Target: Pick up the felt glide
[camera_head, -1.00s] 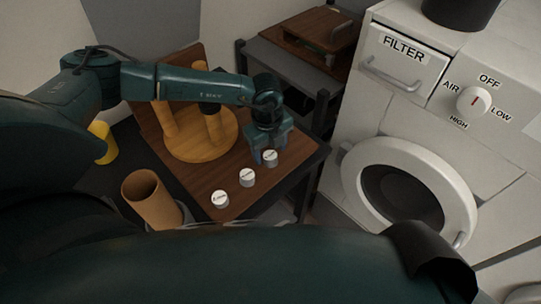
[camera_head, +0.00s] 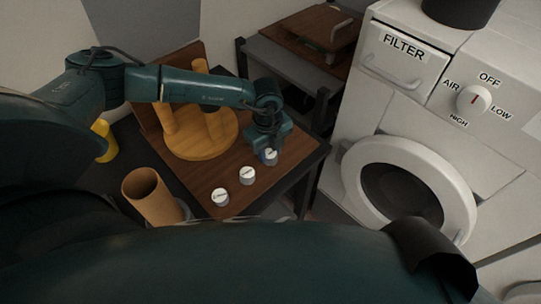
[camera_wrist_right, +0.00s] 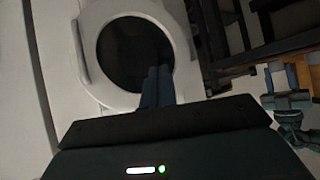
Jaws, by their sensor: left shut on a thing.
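Three small grey cylinders with white tops, the felt glides, stand in a row on a brown wooden board. The nearest glide (camera_head: 220,197) and the middle glide (camera_head: 247,176) stand free. The farthest glide (camera_head: 271,155) is between the fingertips of my left gripper (camera_head: 268,151), which is shut on it from above; the fingers partly hide it. I cannot tell whether it still touches the board (camera_head: 206,180). In the right wrist view my right gripper (camera_wrist_right: 157,88) has its fingers together, with nothing seen between them, in front of the white machine's round door (camera_wrist_right: 92,22).
On the table, a round wooden stand with posts (camera_head: 200,146) is left of my left gripper. A cardboard tube (camera_head: 152,196) and a yellow object (camera_head: 105,140) stand farther left. A white machine (camera_head: 405,115) is at right; a dark shelf (camera_head: 285,63) is behind.

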